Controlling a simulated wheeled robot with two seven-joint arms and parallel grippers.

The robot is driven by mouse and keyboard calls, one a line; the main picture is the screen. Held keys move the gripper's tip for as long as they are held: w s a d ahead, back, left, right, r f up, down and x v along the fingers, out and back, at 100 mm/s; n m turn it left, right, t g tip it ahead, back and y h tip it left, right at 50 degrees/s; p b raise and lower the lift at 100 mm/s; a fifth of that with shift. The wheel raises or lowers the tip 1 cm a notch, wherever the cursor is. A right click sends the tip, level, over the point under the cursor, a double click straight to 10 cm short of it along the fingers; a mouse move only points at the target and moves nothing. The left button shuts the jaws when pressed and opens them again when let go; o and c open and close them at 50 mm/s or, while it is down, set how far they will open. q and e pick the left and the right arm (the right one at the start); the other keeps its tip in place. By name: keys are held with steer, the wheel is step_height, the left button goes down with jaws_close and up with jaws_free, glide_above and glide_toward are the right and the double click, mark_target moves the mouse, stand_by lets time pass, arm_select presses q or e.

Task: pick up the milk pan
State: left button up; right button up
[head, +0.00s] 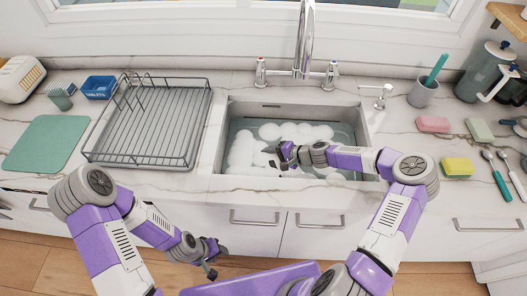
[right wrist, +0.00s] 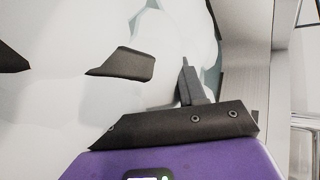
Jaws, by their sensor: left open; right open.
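I cannot make out the milk pan as a whole in either view. The sink (head: 224,135) holds water with white foam (head: 247,150) that hides much of what is inside. My right gripper (head: 281,157) is open over the foam, near the middle of the sink. In the right wrist view, white foam fills the left side, and a dark piece (right wrist: 122,65) shows against it; I cannot tell whether it is a finger or a handle. My left gripper (head: 211,263) is open and empty, low in front of the cabinet doors.
A wire dish rack (head: 150,125) stands empty left of the sink, beside a green mat (head: 47,143). The tap (head: 303,40) rises behind the sink. Sponges, including a yellow one (head: 457,167), brushes (head: 497,178) and a cup (head: 423,93) are on the right counter.

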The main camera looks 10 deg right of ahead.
jaws_close()
stand_by(0.3)
